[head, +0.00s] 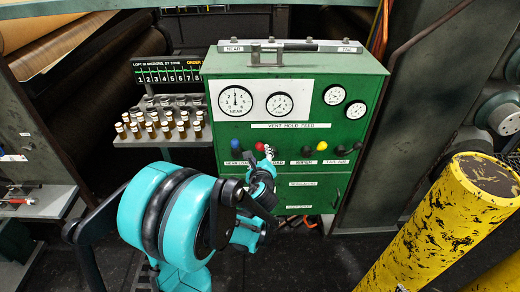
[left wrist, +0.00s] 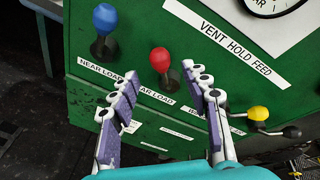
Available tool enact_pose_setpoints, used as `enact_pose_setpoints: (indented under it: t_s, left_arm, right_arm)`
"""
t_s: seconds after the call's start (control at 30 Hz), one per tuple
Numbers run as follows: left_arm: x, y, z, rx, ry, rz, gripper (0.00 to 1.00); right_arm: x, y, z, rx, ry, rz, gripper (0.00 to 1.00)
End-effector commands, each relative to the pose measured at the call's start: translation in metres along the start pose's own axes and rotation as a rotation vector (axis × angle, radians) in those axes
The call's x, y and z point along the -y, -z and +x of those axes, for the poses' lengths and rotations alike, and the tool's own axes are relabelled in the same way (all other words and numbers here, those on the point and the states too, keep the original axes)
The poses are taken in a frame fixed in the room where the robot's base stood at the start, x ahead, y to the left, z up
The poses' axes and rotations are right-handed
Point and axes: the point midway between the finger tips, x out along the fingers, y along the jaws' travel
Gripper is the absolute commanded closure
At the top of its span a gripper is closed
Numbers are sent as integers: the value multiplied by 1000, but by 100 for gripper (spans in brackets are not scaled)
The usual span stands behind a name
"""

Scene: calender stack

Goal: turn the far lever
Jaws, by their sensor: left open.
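A green control panel (head: 290,180) carries a row of knobbed levers. The red-knobbed lever (head: 260,146) has a label in the left wrist view (left wrist: 160,60) that reads "AR LOAD", its first letter hidden by a finger. The blue-knobbed lever (head: 235,143), labelled "NEAR LOAD", stands to its left and also shows in the left wrist view (left wrist: 105,18). My left gripper (head: 268,153) is open at the panel front. In the left wrist view its fingers (left wrist: 163,88) lie either side of and just below the red lever, holding nothing. My right gripper is out of view.
A yellow-knobbed lever (head: 322,146) and black-knobbed levers (head: 357,146) stand right of the gripper. Several small bottles (head: 165,125) stand on a shelf at left. A yellow cylinder (head: 440,225) leans at lower right.

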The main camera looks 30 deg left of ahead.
Motion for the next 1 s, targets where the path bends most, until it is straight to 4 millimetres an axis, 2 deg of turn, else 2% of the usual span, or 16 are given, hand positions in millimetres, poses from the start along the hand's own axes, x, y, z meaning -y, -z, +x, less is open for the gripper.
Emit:
enact_pose_setpoints:
  t_s: [0.4, 0.6, 0.83, 0.87, 1.0]
  left_arm:
    - [-1, 1, 62, 0, 0, 0, 53]
    - [0, 0, 75, 0, 0, 0, 53]
    - [0, 0, 75, 0, 0, -1, 53]
    - [0, 0, 75, -1, 0, -1, 58]
    - [0, 0, 75, -1, 0, -1, 95]
  right_arm:
    - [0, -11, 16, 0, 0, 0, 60]
    - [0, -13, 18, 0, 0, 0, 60]
    - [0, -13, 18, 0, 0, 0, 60]
    - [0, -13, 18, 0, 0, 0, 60]
    - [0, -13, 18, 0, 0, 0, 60]
